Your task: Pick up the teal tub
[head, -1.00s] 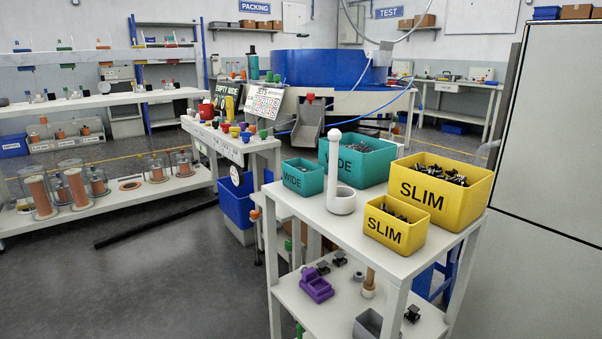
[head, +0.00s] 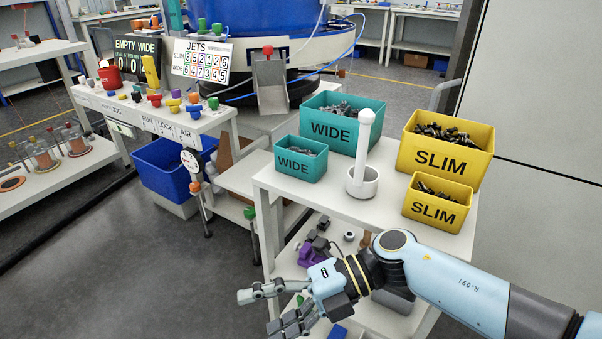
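Two teal tubs marked WIDE stand on the white cart's top: a small teal tub (head: 289,168) at the front left and a large teal tub (head: 331,133) behind it. Both hold small dark or grey parts. My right gripper (head: 258,312) comes in from the right, in front of the cart and lower in the picture than the tubs. Its fingers are spread apart with nothing between them. It touches neither tub. My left gripper is out of view.
A white post with a round cup (head: 363,184) stands beside the small teal tub. A large yellow tub (head: 444,155) and a small yellow tub (head: 436,211), marked SLIM, stand to the right. A control bench (head: 150,118) with coloured knobs is at the left.

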